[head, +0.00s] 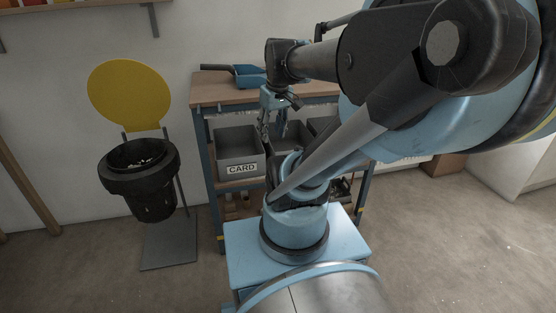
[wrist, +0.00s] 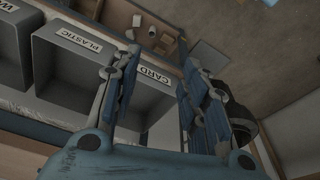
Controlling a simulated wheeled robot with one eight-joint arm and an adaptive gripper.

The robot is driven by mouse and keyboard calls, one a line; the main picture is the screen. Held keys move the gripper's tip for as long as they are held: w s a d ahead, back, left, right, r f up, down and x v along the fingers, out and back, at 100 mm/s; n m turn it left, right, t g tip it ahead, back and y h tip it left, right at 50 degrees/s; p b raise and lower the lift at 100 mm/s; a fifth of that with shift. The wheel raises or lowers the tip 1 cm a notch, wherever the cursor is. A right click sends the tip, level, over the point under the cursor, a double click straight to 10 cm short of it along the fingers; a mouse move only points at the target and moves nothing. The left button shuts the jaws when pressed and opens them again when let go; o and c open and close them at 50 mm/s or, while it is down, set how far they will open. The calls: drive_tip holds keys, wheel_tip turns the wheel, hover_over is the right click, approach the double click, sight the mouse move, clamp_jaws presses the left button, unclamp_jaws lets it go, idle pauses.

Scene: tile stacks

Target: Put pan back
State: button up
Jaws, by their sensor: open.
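A blue dustpan (head: 250,76) with a dark handle lies on the wooden top of the workbench (head: 215,93) in the head view. My arm partly covers its right side. I cannot make the pan out in the wrist view. My gripper (head: 274,136) hangs in front of the bench's front edge, to the right of the pan and lower than the bench top. In the wrist view my gripper (wrist: 163,82) is open, its fingers spread with nothing held between them. The grey CARD bin shows behind the fingers.
Grey bins stand under the bench top, with the CARD bin (head: 238,152) at the left and a PLASTIC bin (wrist: 70,60) beside it. A black bin (head: 140,172) with a raised yellow lid (head: 129,94) stands left of the bench. Floor at the right is mostly clear.

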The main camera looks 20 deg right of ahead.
drive_tip(key=s+f+m, duration=0.3)
drive_tip(key=s+f, duration=0.3)
drive_tip(key=f, duration=0.1)
drive_tip(key=shift+d+f+h, duration=0.3)
drive_tip(key=shift+f+h, duration=0.05)
drive_tip(key=shift+h, duration=0.05)
drive_tip(key=shift+w+f, duration=0.2)
drive_tip(key=shift+w, duration=0.15)
idle(0.4)
